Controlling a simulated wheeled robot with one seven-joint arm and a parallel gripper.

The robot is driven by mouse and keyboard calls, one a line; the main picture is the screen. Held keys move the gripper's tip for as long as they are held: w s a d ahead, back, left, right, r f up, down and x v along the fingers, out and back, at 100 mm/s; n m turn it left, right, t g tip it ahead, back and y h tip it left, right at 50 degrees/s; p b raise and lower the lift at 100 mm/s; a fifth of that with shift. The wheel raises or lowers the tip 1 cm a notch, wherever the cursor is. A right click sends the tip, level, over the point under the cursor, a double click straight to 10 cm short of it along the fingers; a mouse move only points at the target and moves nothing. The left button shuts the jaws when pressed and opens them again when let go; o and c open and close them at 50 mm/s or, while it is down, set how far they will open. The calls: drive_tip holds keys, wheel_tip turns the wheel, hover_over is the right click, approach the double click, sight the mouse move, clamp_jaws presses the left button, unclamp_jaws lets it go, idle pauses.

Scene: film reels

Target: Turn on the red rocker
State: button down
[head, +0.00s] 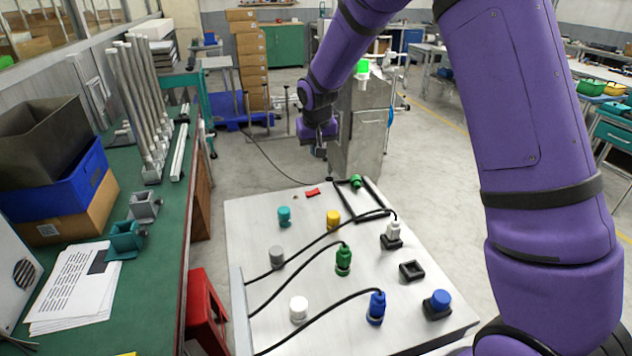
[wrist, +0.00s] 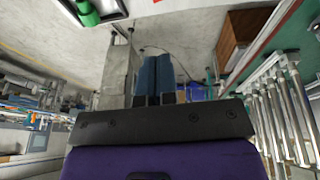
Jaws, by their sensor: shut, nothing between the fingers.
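The red rocker (head: 312,192) is a small red switch near the back edge of a pale panel (head: 312,258). Which way it is tipped is too small to tell. My gripper (head: 320,153) hangs beyond the panel's back edge, above and slightly behind the rocker, apart from it. In the wrist view its two blue-grey fingers (wrist: 154,76) are together with nothing between them. A small bit of red shows at the top edge of the wrist view, but I cannot tell if it is the rocker.
A green plug (head: 356,182) in a black frame stands right of the rocker. Teal (head: 284,216) and yellow (head: 333,219) knobs sit in front. Black cables cross the panel. A grey cabinet (head: 358,130) stands behind. A green workbench (head: 150,215) runs along the left.

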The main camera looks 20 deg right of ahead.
drive_tip(key=shift+w+f, duration=0.15)
drive_tip(key=shift+f, duration=0.05)
approach(318, 189)
drive_tip(key=x, duration=0.5)
drive_tip(key=shift+w+a+f, duration=0.1)
drive_tip(key=shift+w+a, duration=0.2)
drive_tip(key=shift+w, duration=0.15)
drive_tip(key=shift+d+f, duration=0.15)
drive_tip(key=shift+f, duration=0.65)
drive_tip(key=shift+d+f, duration=0.25)
drive_tip(key=shift+f, duration=0.2)
drive_tip(key=shift+a, duration=0.1)
